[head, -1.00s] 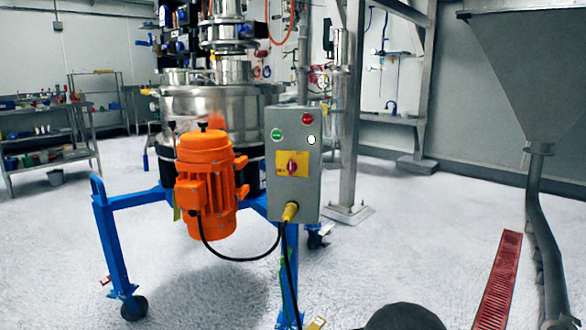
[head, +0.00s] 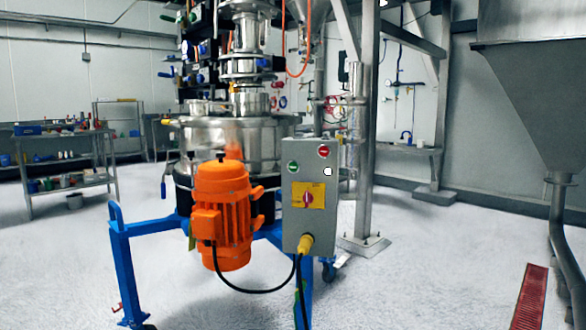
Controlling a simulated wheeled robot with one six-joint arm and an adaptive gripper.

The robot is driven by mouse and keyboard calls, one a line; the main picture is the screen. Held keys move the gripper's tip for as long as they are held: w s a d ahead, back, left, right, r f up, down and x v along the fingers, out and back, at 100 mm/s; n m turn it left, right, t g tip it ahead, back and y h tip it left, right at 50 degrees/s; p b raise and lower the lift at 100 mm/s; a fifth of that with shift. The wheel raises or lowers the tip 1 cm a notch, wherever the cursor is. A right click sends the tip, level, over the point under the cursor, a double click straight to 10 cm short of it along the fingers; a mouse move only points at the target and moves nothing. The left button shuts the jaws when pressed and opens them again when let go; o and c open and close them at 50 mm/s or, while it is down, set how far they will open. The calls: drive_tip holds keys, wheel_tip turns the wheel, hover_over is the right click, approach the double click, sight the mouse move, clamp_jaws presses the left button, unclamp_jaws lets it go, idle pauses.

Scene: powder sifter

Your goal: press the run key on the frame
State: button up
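A grey control box (head: 309,215) is mounted on the blue frame (head: 122,255) of the sifter, right of the orange motor (head: 226,215). On its face are a green key (head: 293,167) at upper left, a red key (head: 323,151) at upper right and a white round spot (head: 328,171) near the right edge. A yellow plate with a red rotary switch (head: 308,200) sits below them. The labels on the keys are too small to read. My gripper is not in view.
A steel post (head: 364,130) stands behind the box on the right. A hopper with a pipe (head: 558,200) is at far right, near a red floor grate (head: 531,300). A shelf with small items (head: 60,165) is at left.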

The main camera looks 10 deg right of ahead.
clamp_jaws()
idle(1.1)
